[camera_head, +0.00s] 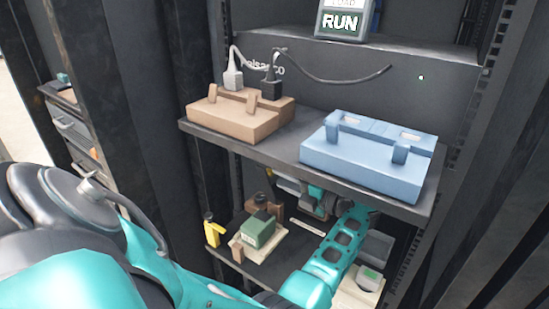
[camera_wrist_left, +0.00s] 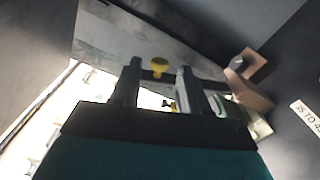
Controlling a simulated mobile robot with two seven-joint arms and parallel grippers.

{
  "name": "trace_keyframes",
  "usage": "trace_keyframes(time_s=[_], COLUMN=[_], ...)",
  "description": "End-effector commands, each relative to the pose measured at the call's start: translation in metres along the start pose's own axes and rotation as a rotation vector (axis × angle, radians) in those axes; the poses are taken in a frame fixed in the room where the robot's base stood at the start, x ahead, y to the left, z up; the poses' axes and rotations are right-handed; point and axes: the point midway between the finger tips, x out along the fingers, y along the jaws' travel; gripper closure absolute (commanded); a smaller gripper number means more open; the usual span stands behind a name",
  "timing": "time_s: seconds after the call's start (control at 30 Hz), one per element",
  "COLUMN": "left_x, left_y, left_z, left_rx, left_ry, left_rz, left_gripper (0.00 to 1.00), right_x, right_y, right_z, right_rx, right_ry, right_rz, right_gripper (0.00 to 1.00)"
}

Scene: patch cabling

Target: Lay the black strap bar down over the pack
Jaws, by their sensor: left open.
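The green pack (camera_head: 258,234) sits on a pale base (camera_head: 272,243) on the lower shelf; its top face is dark. A brown post with a dark knob (camera_head: 264,199) stands behind it, and a yellow piece with a dark top (camera_head: 212,234) stands to its left. I cannot surely pick out the black strap bar. My left gripper (camera_head: 312,204) is under the upper shelf, right of the pack, partly hidden. In the left wrist view its fingers (camera_wrist_left: 160,78) are apart, with a yellow knob (camera_wrist_left: 158,65) showing between them. The pack shows partly behind the right finger (camera_wrist_left: 235,108). My right gripper is not seen.
The upper shelf (camera_head: 285,150) overhangs the work area. It carries a brown block (camera_head: 230,122) with two plugs and a blue block (camera_head: 360,165). A pale tray (camera_head: 352,290) with a grey-green device lies right of my forearm. Dark rack posts close in both sides.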

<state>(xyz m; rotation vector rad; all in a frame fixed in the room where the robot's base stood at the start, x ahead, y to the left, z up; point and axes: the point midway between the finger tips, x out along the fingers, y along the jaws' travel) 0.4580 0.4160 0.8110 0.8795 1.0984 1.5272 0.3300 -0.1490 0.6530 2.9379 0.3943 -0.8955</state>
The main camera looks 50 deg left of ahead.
Motion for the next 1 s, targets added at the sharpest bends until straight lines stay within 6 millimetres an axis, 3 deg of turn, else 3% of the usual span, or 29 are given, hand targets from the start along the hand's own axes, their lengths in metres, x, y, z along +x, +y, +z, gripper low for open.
trace_keyframes(time_s=[0.1, 0.3, 0.63, 1.0], left_x=[0.021, 0.042, 0.046, 0.045], left_y=[0.001, 0.000, 0.000, 0.000], left_z=[0.000, 0.000, 0.000, 0.000], left_rx=[-0.002, -0.001, -0.001, -0.001], left_ry=[0.001, 0.000, 0.000, -0.001], left_rz=[0.003, 0.001, 0.000, 0.000], left_gripper=[0.55, 0.55, 0.55, 0.90], right_x=[-0.001, -0.002, -0.002, -0.001], right_y=[0.000, 0.000, 0.000, 0.000], right_z=[0.000, 0.000, 0.000, -0.001], right_rx=[-0.002, -0.005, -0.004, -0.002], right_ry=[-0.003, -0.003, -0.003, -0.002], right_rz=[-0.001, -0.001, -0.001, -0.001], right_gripper=[0.23, 0.23, 0.23, 0.23])
